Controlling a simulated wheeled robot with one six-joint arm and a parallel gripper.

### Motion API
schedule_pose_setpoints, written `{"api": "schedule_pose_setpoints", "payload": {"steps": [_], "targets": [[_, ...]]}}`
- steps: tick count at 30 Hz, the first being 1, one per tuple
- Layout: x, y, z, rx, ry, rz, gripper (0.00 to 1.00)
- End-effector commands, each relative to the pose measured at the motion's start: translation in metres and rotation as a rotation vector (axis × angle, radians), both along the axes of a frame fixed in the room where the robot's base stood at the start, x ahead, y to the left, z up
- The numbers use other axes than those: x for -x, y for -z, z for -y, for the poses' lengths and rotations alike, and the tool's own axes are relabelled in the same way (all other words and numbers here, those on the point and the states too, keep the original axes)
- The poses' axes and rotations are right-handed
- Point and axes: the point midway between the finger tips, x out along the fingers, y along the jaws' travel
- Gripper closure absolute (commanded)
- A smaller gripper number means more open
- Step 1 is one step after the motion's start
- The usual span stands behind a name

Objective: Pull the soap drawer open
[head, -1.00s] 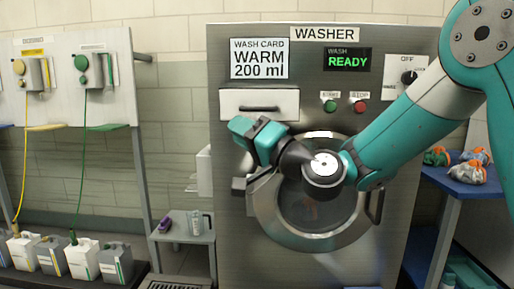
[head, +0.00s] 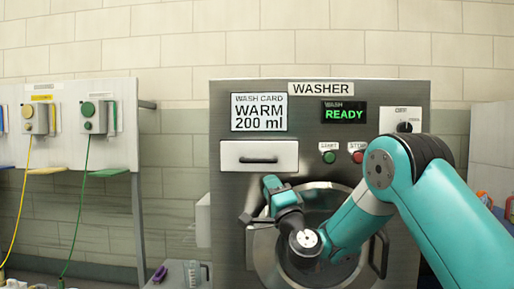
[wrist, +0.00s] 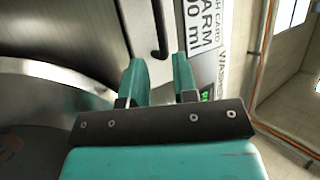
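The soap drawer (head: 240,147) is a white panel with a dark handle (head: 258,160), at the upper left of the steel washer front. It looks shut, flush with the front. My gripper (head: 272,182) is just below the drawer in the head view, in front of the top of the round door. In the wrist view my gripper (wrist: 158,66) has its two teal fingers apart with nothing between them. The white drawer front (wrist: 136,25) and its dark handle (wrist: 160,40) show just beyond the fingertips. Exact distance to the handle is unclear.
The round door (head: 262,245) lies under my arm. The wash card (head: 258,111) reads WARM 200 ml and the display (head: 345,112) reads READY. Green (head: 329,157) and red (head: 358,157) buttons sit right of the drawer. A dispenser panel (head: 70,130) stands at left.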

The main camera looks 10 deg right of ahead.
Motion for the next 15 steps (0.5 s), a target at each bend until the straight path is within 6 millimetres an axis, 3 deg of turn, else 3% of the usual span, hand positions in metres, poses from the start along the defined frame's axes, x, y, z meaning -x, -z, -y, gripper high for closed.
{"api": "schedule_pose_setpoints", "payload": {"steps": [1,15], "targets": [[-0.005,-0.011,-0.001,0.001,-0.001,-0.001,0.73],[-0.045,-0.035,-0.007,0.001,0.0,0.0,0.73]]}}
